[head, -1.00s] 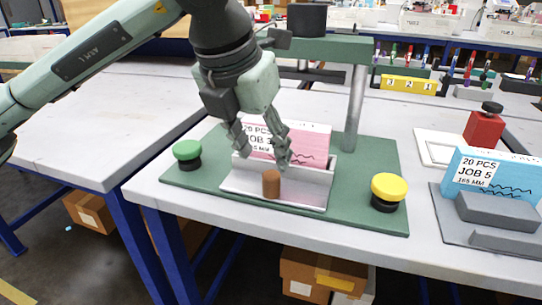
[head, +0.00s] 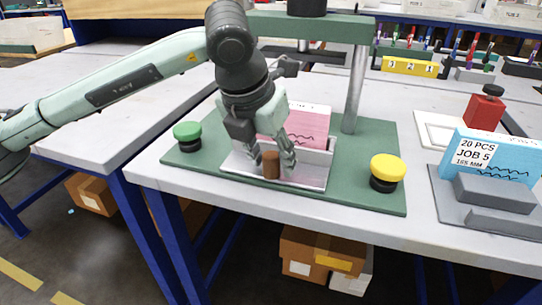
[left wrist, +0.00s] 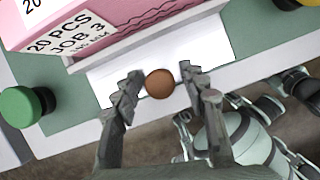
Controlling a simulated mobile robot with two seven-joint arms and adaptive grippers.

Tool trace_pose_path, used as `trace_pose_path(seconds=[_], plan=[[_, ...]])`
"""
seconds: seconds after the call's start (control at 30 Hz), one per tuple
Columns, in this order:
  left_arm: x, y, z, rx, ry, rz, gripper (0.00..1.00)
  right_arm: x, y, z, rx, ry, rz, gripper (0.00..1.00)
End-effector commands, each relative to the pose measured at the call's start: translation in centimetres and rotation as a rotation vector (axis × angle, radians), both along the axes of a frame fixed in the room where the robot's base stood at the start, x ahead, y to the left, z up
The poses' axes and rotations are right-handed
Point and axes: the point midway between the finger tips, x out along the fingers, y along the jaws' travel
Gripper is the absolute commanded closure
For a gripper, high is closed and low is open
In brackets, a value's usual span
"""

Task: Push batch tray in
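The batch tray (head: 312,179) is a pale, low-walled tray on the green base of the plotter, holding a pink card pack marked JOB 3 (head: 306,124). A brown round knob (head: 271,165) stands at the tray's front; it also shows in the left wrist view (left wrist: 160,83). My left gripper (head: 272,166) is low over the tray's front, its open fingers on either side of the knob. In the left wrist view, gaps show between the knob and both fingers (left wrist: 158,90). The arm hides part of the pink pack in the head view. My right gripper is not identifiable in view.
A green button (head: 187,135) stands left of the tray and a yellow button (head: 387,170) right of it. The plotter's post (head: 356,88) rises behind. A blue JOB 5 pack (head: 492,160) and a red stamp-like object (head: 484,120) lie farther right.

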Motion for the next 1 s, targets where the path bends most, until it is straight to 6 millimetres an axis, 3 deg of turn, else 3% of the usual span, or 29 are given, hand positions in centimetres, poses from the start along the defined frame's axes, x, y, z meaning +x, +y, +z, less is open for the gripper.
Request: trace_pose_path(seconds=[0.03,0.3,0.67,1.0], plan=[[0.0,0.0,0.0,0.0,0.0,0.0,0.67,0.0,0.0,0.0,0.0,0.0,0.0,0.52],[0.0,0.0,0.0,0.0,0.0,0.0,1.0,0.0,0.0,0.0,0.0,0.001,0.0,0.52],[0.5,-0.2,-0.1,0.0,0.0,0.001,1.0,-0.1,-0.1,-0.3,-0.003,0.006,-0.002,0.52],[5.6,-1.9,-0.1,-0.001,0.0,0.002,1.0,-1.1,0.0,4.3,-0.021,-0.031,-0.006,0.52]])
